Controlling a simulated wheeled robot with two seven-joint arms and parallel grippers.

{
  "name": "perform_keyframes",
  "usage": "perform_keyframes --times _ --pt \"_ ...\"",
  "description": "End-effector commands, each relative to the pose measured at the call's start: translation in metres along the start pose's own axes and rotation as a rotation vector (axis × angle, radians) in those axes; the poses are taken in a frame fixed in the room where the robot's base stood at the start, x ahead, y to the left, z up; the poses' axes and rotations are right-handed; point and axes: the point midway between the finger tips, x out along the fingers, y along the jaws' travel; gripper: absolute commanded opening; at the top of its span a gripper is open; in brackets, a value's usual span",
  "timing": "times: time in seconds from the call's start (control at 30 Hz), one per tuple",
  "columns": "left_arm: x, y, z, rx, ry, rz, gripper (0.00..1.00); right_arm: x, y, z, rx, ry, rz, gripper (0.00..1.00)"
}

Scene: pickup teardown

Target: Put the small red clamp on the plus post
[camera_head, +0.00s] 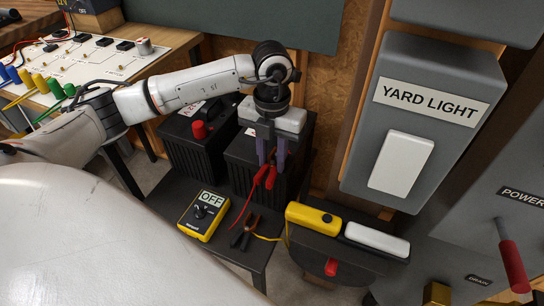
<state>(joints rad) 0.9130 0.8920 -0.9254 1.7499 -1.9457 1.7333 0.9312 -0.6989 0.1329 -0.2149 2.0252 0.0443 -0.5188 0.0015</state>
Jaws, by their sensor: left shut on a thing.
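My left gripper (272,158) points down in front of a black battery and is shut on the small red clamp (271,177). A red cable (245,208) hangs from the clamp toward the bench. The clamp appears in front of the right black battery (243,152), whose top is partly hidden by my gripper. A red cap (199,130) stands on top of the left black battery (187,152); I cannot tell whether it covers the plus post. No bare plus post shows clearly. My right gripper is not in view.
A yellow meter (203,215) reading OFF and a black-handled clamp (246,231) lie on the dark bench (225,253). A yellow device (313,217) and a white one (376,240) are at right. The yard light switch box (420,75) stands close on the right.

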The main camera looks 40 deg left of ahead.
Motion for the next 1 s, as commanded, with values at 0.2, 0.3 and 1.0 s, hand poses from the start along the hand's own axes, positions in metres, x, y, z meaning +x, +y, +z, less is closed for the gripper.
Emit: perform_keyframes --times 0.2,0.3,1.0 --pt "0.001 0.000 -0.001 0.000 0.002 0.000 0.47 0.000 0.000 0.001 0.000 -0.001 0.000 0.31" --pt "0.001 0.000 0.000 0.000 0.002 0.000 0.47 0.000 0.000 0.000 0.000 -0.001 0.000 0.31" --pt "-0.085 -0.001 0.001 0.001 -0.002 -0.001 0.47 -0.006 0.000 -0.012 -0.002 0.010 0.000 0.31"
